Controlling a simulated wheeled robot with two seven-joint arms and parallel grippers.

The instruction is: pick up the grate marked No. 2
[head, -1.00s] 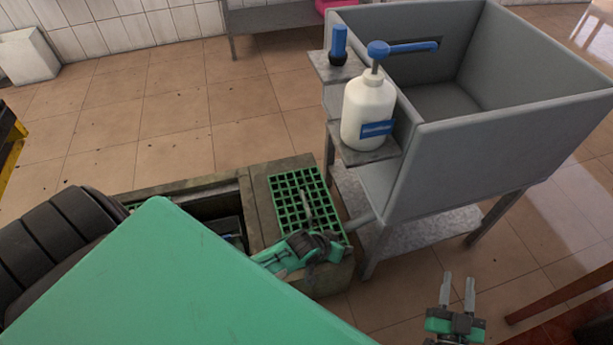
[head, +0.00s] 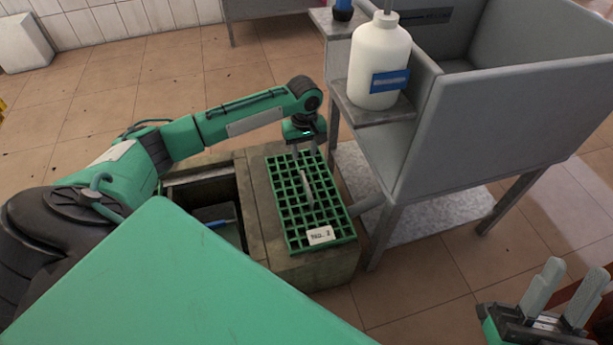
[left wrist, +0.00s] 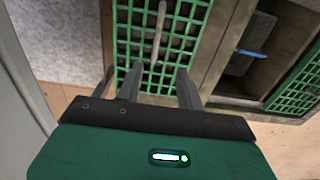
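The green grate (head: 292,213) lies flat on the stone block beside the sink, with a white tag (head: 320,236) that appears to read No. 2 at its near end. A grey bar handle (head: 306,189) stands along its middle; handle and grate also show in the left wrist view (left wrist: 158,30). My left gripper (head: 307,154) points down over the grate's far end, fingers apart. In the left wrist view its fingertips (left wrist: 147,83) are spread with nothing between them, and the handle lies ahead of them. My right gripper (head: 555,290) is open and empty at the lower right.
An open pit (head: 205,195) left of the grate holds a dark box with a blue item. Another green grate (left wrist: 298,80) lies beyond the pit in the left wrist view. A grey sink (head: 510,110) with a white bottle (head: 379,65) on its side shelf stands close right of the block.

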